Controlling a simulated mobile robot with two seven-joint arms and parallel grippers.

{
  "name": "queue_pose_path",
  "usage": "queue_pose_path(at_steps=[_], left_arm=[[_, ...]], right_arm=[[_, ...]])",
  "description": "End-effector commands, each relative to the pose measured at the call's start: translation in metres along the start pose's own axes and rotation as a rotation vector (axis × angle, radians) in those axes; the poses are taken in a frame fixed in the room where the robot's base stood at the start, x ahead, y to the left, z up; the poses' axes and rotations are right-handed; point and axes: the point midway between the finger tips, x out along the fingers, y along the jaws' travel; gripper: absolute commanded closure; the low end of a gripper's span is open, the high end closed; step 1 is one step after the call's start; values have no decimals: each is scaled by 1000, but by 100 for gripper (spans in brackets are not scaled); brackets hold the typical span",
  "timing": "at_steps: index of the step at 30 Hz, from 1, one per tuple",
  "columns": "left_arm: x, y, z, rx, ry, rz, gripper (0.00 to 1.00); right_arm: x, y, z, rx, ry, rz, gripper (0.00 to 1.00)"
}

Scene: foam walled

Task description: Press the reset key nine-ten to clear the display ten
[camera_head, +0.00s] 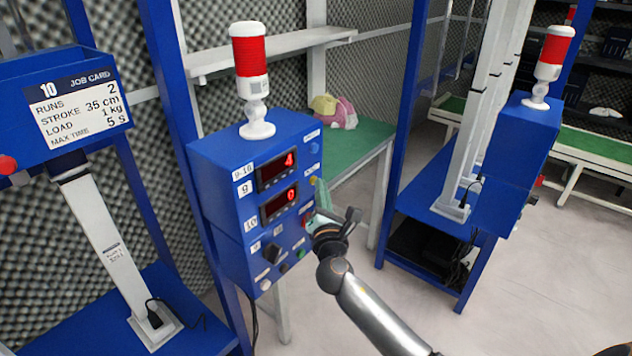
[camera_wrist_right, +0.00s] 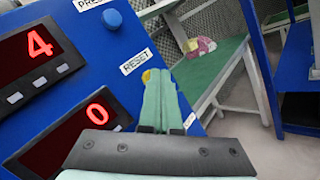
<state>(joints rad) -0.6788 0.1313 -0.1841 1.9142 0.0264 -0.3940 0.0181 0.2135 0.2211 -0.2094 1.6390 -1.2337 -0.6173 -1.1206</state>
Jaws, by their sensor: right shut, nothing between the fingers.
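The blue control box (camera_head: 240,165) carries two red-digit displays. The upper display, labelled 9 (camera_head: 277,170), reads 4, and the lower display, labelled 10 (camera_head: 279,204), reads 0. In the right wrist view the same displays read 4 (camera_wrist_right: 38,55) and 0 (camera_wrist_right: 75,132). The yellow reset key (camera_wrist_right: 146,75) sits beside the RESET label and is partly hidden behind my fingertips; it also shows in the head view (camera_head: 313,180). My right gripper (camera_wrist_right: 158,72) is shut and empty, with its tips at the key. I cannot tell whether they touch. My left gripper is out of view.
A blue button (camera_wrist_right: 112,18) is above the reset key. A red and white signal lamp (camera_head: 250,75) stands on the box. A green-topped table (camera_head: 355,150) with a pink and yellow item is behind. A second blue box (camera_head: 520,140) stands at right.

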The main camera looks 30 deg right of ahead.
Motion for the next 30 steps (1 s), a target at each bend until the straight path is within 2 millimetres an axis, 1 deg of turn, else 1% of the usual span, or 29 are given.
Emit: queue_pose_path(at_steps=[10, 21, 30], left_arm=[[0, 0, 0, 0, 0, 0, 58], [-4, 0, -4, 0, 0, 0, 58], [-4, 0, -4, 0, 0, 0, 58]], right_arm=[[0, 0, 0, 0, 1, 1, 100], [-11, -7, 8, 0, 1, 1, 100], [-12, -8, 9, 0, 0, 1, 100]])
